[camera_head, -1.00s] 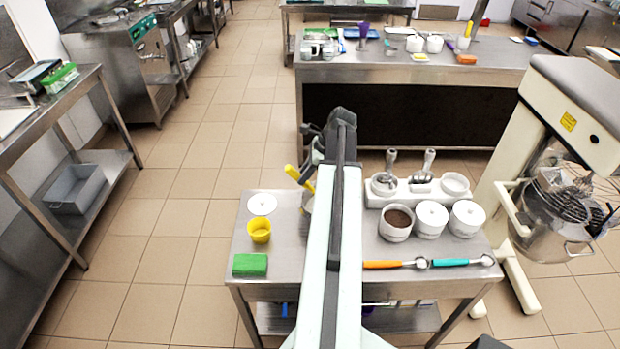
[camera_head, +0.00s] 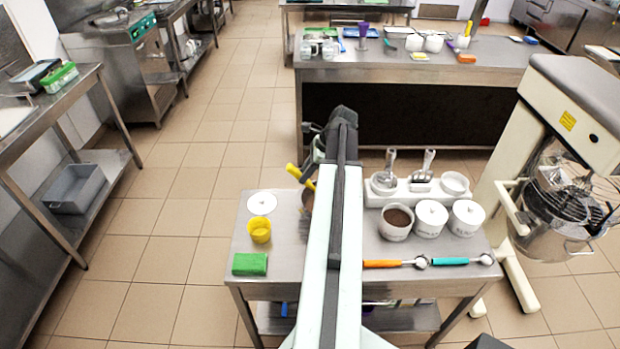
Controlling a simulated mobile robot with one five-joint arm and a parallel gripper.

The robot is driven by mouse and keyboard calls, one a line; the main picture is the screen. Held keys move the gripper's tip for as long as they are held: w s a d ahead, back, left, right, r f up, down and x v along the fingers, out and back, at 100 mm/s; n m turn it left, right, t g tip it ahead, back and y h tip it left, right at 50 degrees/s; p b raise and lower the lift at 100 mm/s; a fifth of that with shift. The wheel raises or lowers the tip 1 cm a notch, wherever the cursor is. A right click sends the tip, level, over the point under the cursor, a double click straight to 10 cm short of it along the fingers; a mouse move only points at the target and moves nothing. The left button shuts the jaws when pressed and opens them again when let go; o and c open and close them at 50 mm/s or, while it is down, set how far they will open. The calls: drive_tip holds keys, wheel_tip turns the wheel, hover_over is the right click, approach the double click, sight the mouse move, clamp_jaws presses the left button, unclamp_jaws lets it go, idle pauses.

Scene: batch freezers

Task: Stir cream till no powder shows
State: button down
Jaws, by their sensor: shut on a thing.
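My gripper (camera_head: 316,155) is mostly hidden behind my own arm, above the back of the near steel table (camera_head: 285,270). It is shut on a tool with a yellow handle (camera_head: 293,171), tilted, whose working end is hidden. A brownish patch (camera_head: 308,194) shows just left of my arm, below the handle; I cannot tell what it belongs to. The cream and any powder on it cannot be made out. A yellow cup (camera_head: 260,230) and a white round disc (camera_head: 262,203) stand left of the gripper.
A green block (camera_head: 250,264) lies front left. On the right are an open white tub of brown powder (camera_head: 397,217), two lidded tubs, a white holder with scoops (camera_head: 420,190), and orange (camera_head: 390,264) and teal (camera_head: 450,261) handled tools. A mixer (camera_head: 570,150) stands right.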

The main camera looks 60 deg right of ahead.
drive_tip(key=r+p, duration=0.1)
drive_tip(key=s+a+r+p, duration=0.1)
drive_tip(key=r+p, duration=0.3)
drive_tip(key=shift+s+a, duration=0.3)
idle(0.4)
